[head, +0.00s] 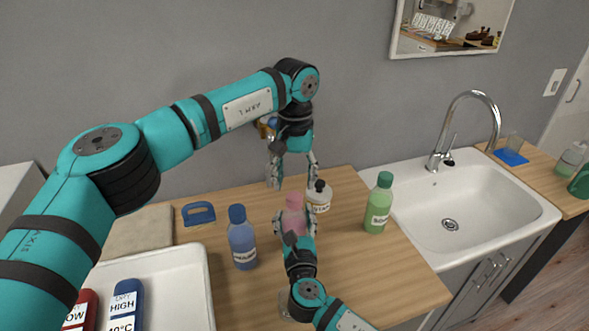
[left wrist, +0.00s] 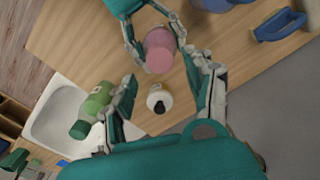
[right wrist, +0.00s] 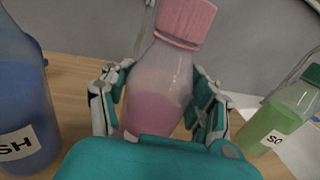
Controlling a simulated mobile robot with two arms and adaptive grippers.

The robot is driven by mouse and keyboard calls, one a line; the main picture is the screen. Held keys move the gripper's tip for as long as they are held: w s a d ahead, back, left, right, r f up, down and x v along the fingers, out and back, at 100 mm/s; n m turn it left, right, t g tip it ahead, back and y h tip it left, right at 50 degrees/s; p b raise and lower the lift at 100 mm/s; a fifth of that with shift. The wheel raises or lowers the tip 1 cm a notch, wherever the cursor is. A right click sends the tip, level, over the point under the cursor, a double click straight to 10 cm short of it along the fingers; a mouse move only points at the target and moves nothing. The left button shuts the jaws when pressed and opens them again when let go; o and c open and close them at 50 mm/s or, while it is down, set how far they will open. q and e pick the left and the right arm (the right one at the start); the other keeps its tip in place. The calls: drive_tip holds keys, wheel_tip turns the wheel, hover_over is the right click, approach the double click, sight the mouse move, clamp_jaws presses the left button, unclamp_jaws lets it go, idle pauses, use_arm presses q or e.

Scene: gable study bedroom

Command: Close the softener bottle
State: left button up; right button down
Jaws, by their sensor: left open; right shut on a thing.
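A pink bottle (head: 293,201) stands upright at the counter's middle; its label is not in view. In the right wrist view its pink cap (right wrist: 185,20) sits on the neck; I cannot tell if it is tight. My right gripper (head: 295,224) is shut around the bottle's body, a finger on each side (right wrist: 155,100). My left gripper (head: 293,172) is open and empty, pointing down above and behind the bottle. In the left wrist view, the pink cap (left wrist: 159,58) shows near the left fingertips, with a white, black-capped bottle (left wrist: 158,98) between the fingers.
The white bottle (head: 319,198) stands close right of the pink one. A blue bottle (head: 241,243) is at left, a green bottle (head: 379,205) at right by the sink (head: 460,190). A blue-handled object (head: 198,214) and a white tray (head: 200,275) are further left.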

use_arm(q)
drive_tip(key=n, duration=0.4)
drive_tip(key=shift+r+n, duration=0.2)
drive_tip(key=shift+n, duration=0.2)
drive_tip(key=n, duration=0.4)
drive_tip(key=shift+r+n, duration=0.2)
drive_tip(key=shift+n, duration=0.1)
drive_tip(key=n, duration=0.4)
drive_tip(key=shift+r+n, duration=0.15)
drive_tip(key=shift+n, duration=0.25)
drive_tip(key=n, duration=0.4)
drive_tip(key=shift+r, duration=0.2)
drive_tip(key=n, duration=0.5)
drive_tip(key=shift+r, duration=0.15)
drive_tip(key=n, duration=0.4)
drive_tip(key=shift+r+n, duration=0.2)
drive_tip(key=shift+n, duration=0.2)
drive_tip(key=n, duration=0.4)
drive_tip(key=shift+r, duration=0.15)
drive_tip(key=n, duration=0.4)
drive_tip(key=shift+r+n, duration=0.15)
drive_tip(key=shift+n, duration=0.25)
